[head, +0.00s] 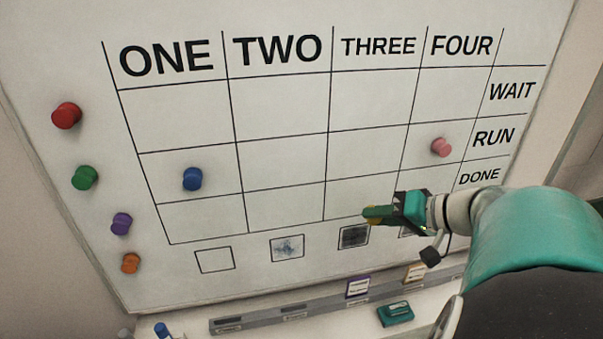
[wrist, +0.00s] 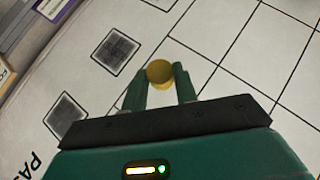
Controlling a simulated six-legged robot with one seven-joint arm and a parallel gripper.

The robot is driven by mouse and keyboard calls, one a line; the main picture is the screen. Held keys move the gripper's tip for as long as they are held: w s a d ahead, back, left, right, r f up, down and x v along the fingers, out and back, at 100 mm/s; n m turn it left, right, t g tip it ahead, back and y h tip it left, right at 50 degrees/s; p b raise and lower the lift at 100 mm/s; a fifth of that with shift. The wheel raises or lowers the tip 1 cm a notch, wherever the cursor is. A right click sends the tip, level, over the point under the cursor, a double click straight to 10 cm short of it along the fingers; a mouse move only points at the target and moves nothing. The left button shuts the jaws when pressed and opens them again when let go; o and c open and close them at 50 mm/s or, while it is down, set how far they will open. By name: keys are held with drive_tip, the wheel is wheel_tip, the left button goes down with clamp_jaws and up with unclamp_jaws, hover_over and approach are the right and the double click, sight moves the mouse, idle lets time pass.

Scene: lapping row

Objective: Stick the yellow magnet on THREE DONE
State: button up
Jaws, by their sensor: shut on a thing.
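The yellow magnet (wrist: 159,73) sits between the two green fingers of my gripper (wrist: 160,88) in the wrist view. My gripper is shut on it. In the head view my gripper (head: 380,214) is at the lower part of the whiteboard, in front of the bottom of the THREE column, in the DONE row (head: 350,195). The magnet's yellow edge (head: 372,220) shows only slightly there. I cannot tell whether the magnet touches the board.
Red (head: 67,115), green (head: 85,178), purple (head: 121,223) and orange (head: 131,263) magnets are at the board's left. A blue magnet (head: 192,179) is in ONE RUN and a pink one (head: 441,147) in FOUR RUN. A tray (head: 270,318) and a teal eraser-like block (head: 396,314) are below.

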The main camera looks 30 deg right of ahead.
drive_tip(key=shift+w+d, duration=0.2)
drive_tip(key=shift+w, duration=0.55)
drive_tip(key=shift+w+d, duration=0.25)
drive_tip(key=shift+w, duration=0.55)
drive_tip(key=shift+w+d, duration=0.2)
drive_tip(key=shift+w, duration=0.55)
drive_tip(key=o, duration=1)
drive_tip(key=v, duration=1.4)
drive_tip(key=shift+w+a, duration=0.1)
drive_tip(key=shift+w, duration=0.05)
